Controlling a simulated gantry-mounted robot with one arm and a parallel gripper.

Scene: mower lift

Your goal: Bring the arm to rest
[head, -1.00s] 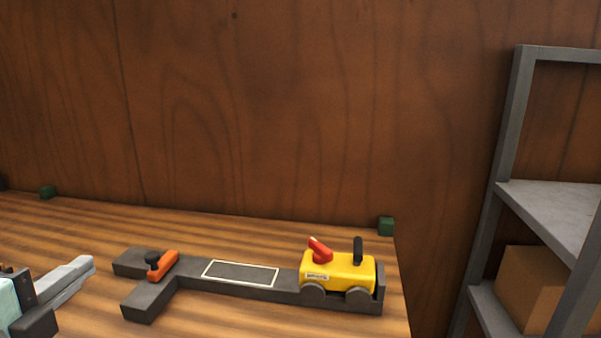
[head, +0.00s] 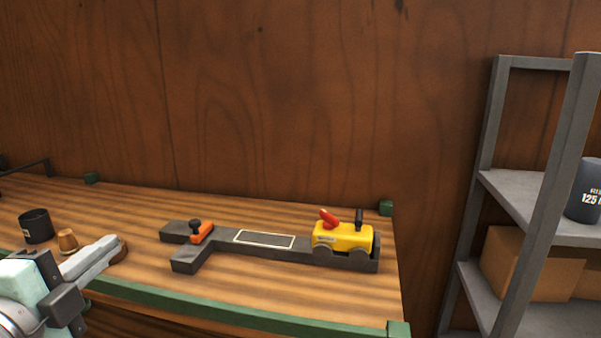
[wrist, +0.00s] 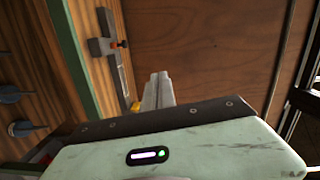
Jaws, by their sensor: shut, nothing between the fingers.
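My gripper (head: 118,247) is at the lower left of the head view, at the left part of the bench, with its fingers together and nothing between them. In the wrist view its closed fingers (wrist: 158,88) point up the picture. The yellow toy mower (head: 342,235) with a red lever sits at the right end of the dark grey lift (head: 275,250), well to the right of my gripper. An orange lever piece with a black knob (head: 201,232) is on the lift's left end. The lift also shows in the wrist view (wrist: 112,62).
A black cup (head: 36,226) and a small wooden peg (head: 67,240) stand on the bench near my gripper. A green rail (head: 240,315) runs along the bench's front edge. A grey shelf (head: 540,215) with a cardboard box (head: 500,262) and a dark canister (head: 585,190) stands at the right.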

